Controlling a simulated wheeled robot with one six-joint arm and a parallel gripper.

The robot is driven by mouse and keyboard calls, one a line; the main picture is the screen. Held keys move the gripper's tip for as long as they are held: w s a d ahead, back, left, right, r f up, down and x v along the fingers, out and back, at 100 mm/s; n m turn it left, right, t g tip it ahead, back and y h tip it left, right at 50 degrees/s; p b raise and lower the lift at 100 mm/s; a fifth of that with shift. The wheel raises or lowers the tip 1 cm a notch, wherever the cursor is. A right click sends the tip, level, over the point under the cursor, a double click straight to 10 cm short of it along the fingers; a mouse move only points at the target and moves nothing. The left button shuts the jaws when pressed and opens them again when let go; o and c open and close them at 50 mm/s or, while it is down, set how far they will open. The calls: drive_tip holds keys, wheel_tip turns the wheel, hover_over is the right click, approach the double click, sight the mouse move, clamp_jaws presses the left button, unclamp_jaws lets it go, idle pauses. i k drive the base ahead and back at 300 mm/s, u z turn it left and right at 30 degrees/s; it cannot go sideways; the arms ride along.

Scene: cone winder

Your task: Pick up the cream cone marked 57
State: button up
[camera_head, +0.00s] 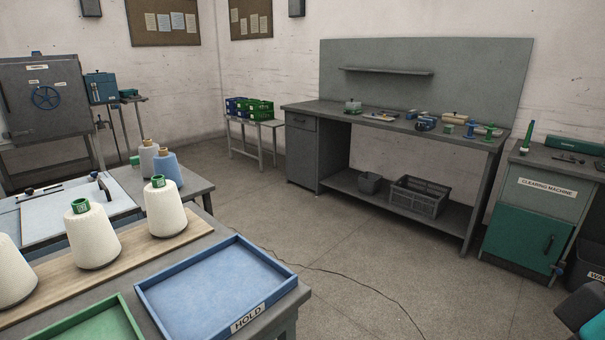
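Three cream yarn cones stand upright in a row on a wooden board (128,246) on the near table at the left. One cream cone (165,212) is at the far right end of the row, and another cream cone (92,240) is in the middle. Both have green tube tops with a small label, too small to read. A third cream cone (12,272) is cut off by the left edge, and its top is out of view. I cannot tell which is marked 57.
An empty blue tray marked HOLD (215,289) and a green tray (98,322) lie in front of the board. A grey cone (148,157) and a blue cone (168,171) stand behind. A workbench (300,110) lines the back wall. The middle floor is open, crossed by a thin cable.

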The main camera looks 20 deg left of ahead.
sight(93, 243)
drive_tip(key=u, duration=0.9)
drive_tip(key=i, duration=0.85)
drive_tip(key=u, duration=1.05)
